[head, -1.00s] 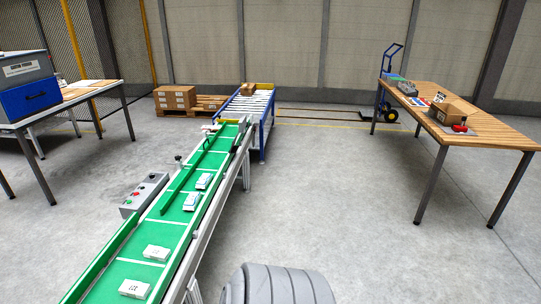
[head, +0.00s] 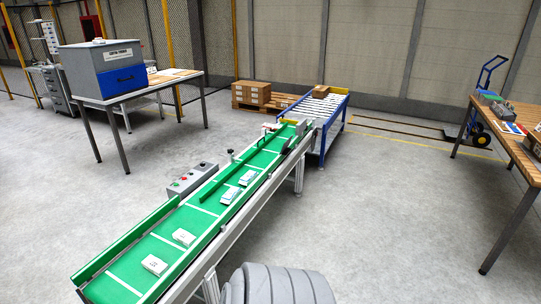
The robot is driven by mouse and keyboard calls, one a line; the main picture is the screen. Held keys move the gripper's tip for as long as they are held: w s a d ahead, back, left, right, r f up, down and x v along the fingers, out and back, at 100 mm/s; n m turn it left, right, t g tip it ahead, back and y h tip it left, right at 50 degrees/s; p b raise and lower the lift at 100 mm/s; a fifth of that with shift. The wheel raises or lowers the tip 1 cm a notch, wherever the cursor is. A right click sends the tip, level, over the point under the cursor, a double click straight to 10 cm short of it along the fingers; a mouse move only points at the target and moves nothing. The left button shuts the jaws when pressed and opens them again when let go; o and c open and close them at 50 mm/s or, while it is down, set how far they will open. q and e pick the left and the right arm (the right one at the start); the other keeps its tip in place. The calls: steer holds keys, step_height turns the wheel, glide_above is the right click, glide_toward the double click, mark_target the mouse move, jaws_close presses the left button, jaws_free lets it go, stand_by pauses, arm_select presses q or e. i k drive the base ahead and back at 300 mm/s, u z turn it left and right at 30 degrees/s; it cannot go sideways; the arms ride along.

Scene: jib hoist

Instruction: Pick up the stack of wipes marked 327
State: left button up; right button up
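Several small white packs lie spaced out along the green conveyor belt (head: 157,249) in the head view. The nearest pack (head: 155,265) has dark print on top, too small to read now. A second white pack (head: 184,237) lies just beyond it. Two packs with bluish sides, one nearer (head: 230,196) and one farther (head: 247,178), lie higher up the belt. I cannot tell which one is marked 327. Neither of my grippers is in view.
A grey control box (head: 193,179) stands at the belt's left side. A roller table (head: 322,106) adjoins its far end. A table with a blue-grey case (head: 104,69) is at left, a wooden table (head: 523,147) at right.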

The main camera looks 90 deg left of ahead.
mark_target(154, 266)
steer(key=i, duration=0.45)
steer(key=u, duration=3.9)
steer(key=i, duration=1)
